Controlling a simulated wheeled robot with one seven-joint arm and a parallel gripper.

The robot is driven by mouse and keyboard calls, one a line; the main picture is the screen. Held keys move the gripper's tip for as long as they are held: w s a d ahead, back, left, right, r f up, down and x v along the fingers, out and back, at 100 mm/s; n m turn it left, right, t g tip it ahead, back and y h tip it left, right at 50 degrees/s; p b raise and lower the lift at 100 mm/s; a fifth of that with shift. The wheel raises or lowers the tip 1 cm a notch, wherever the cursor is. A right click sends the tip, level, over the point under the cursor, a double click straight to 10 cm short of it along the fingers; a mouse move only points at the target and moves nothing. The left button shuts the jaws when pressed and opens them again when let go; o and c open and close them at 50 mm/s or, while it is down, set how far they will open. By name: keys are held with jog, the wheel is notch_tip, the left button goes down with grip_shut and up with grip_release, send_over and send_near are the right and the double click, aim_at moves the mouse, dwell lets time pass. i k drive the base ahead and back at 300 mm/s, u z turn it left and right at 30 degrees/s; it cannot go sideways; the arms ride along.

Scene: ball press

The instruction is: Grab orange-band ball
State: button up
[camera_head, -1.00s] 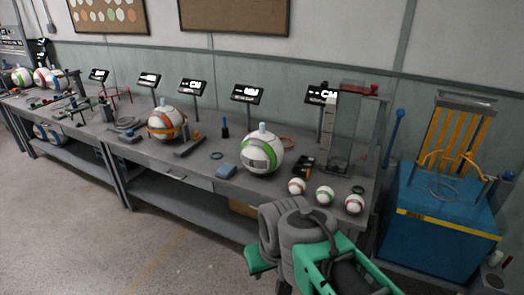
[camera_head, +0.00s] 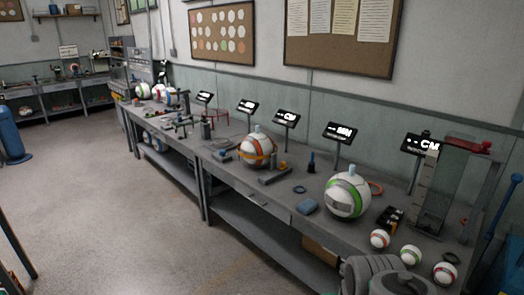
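A large white ball with an orange band (camera_head: 258,148) rests on the long grey workbench (camera_head: 228,182), left of the bench's middle in the picture. It has a small light-blue cap on top. A large ball with a green band (camera_head: 347,196) stands to its right, nearer me. Three small white balls with coloured bands lie at the near right end, among them one with a reddish-orange band (camera_head: 380,239). Grey links of my arm show at the bottom right edge, well apart from the large orange-band ball. My gripper's fingers are out of the frame.
Small black display signs (camera_head: 284,119) stand along the back of the bench. A tall clear column (camera_head: 451,195) stands at the right end. More balls and tools crowd the far left end. The floor (camera_head: 130,225) in front of the bench is clear.

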aim_at(257, 143)
jog(key=u, duration=0.4)
jog(key=i, duration=1.65)
jog(key=u, duration=0.8)
jog(key=i, duration=1.35)
jog(key=u, duration=0.15)
